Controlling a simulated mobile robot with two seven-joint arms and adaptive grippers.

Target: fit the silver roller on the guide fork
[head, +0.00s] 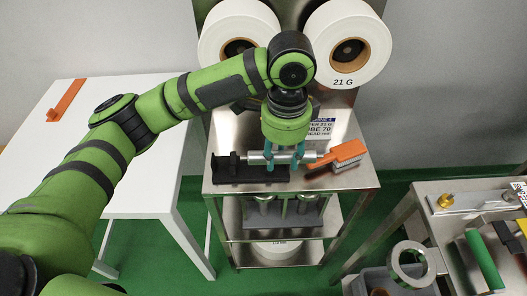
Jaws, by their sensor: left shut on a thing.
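The silver roller (257,158) is a thin bar lying level, left to right, in the head view. My left gripper (284,163) points down with its teal fingers shut on the roller's middle. A black bracket (240,175) with an upright at its left end, which looks like the guide fork, sits on the steel shelf top. The roller is over this bracket, its left end close to the upright. I cannot tell whether the roller touches the bracket or is seated in it. My right gripper is not in view.
An orange-handled tool (345,152) lies close to the roller's right end. Two large paper reels (369,50) hang behind. A white table (45,150) with an orange strip (66,100) stands left. A steel bench (425,190) with tools and a grey ring (391,266) are right.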

